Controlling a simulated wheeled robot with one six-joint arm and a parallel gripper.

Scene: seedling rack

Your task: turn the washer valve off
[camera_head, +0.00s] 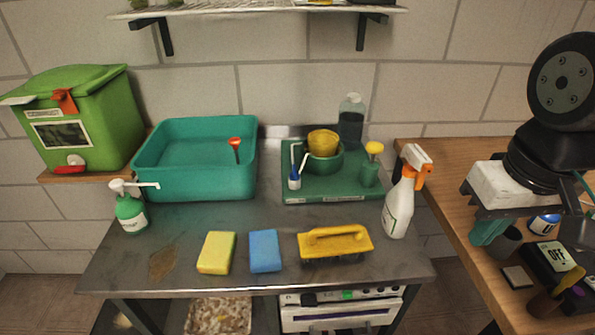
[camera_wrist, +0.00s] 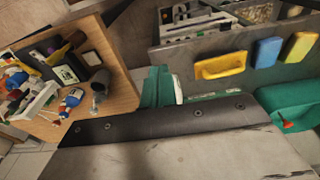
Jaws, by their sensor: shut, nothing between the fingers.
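Nothing in view is plainly marked as the washer valve. A white appliance (camera_head: 340,315) with a front panel and a small green light stands under the metal table, cut off by the lower edge. It also shows in the wrist view (camera_wrist: 205,25). An orange-red piece with a dark stem (camera_head: 235,143) shows inside the teal tub (camera_head: 195,187); I cannot tell whether it is a valve. My gripper (camera_head: 487,233) has teal fingers, is shut and empty, and hangs over the wooden side table at the right, well apart from the appliance. Its fingers also show in the wrist view (camera_wrist: 158,88).
The metal table (camera_head: 290,225) carries a yellow sponge (camera_head: 217,252), a blue sponge (camera_head: 265,250), a yellow-handled brush (camera_head: 335,242) and a spray bottle (camera_head: 400,205). The wooden table (camera_head: 445,195) is cluttered near my gripper, with a box marked OFF (camera_head: 557,257). A shelf (camera_head: 270,10) hangs above.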

